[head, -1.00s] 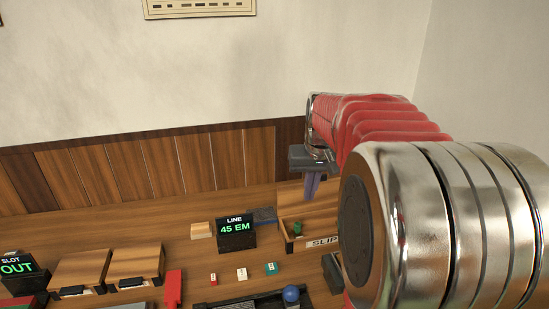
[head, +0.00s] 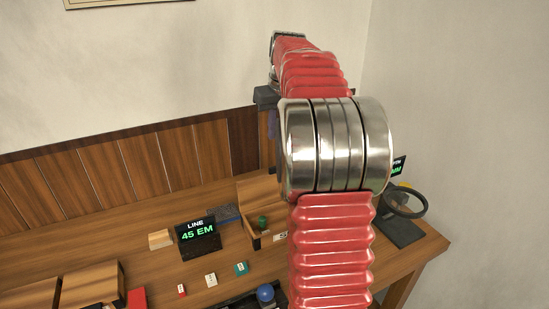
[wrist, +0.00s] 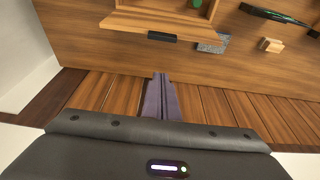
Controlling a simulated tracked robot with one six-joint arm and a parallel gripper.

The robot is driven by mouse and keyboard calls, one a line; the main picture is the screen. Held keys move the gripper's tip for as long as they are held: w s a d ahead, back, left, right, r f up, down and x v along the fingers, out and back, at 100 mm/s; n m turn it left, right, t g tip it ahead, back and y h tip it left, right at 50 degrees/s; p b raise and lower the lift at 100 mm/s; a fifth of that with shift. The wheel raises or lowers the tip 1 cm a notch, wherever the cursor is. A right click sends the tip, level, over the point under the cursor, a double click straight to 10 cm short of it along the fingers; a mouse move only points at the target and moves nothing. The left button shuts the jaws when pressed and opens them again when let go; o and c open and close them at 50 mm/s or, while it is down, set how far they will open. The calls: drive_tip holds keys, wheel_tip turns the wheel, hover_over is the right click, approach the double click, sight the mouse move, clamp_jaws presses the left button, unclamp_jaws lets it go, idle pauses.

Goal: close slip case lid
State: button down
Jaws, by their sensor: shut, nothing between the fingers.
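The wooden slip case (head: 257,243) stands on the bench, partly hidden by my arm in the head view. Its lid (head: 258,193) is open, raised at the back of the case. In the wrist view the lid (wrist: 140,22) shows near the top, with a dark handle (wrist: 162,37) on its edge. A green item (head: 262,222) shows at the case. My gripper (head: 272,124) is above and behind the case, partly hidden by my arm. In the wrist view its purple fingers (wrist: 161,76) are together and empty, apart from the lid.
A LINE display (head: 198,232), a wooden block (head: 160,239) and a grey slab (head: 228,214) are left of the case. Small red, white and teal (head: 241,268) blocks lie in front. A magnifier-like ring stand (head: 404,215) is at the right. Wood panelling (head: 170,158) backs the bench.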

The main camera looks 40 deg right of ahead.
wheel_tip(320, 180, down, 9)
drive_tip(key=shift+s+a+f, duration=0.2)
drive_tip(key=shift+s, duration=0.25)
idle(0.8)
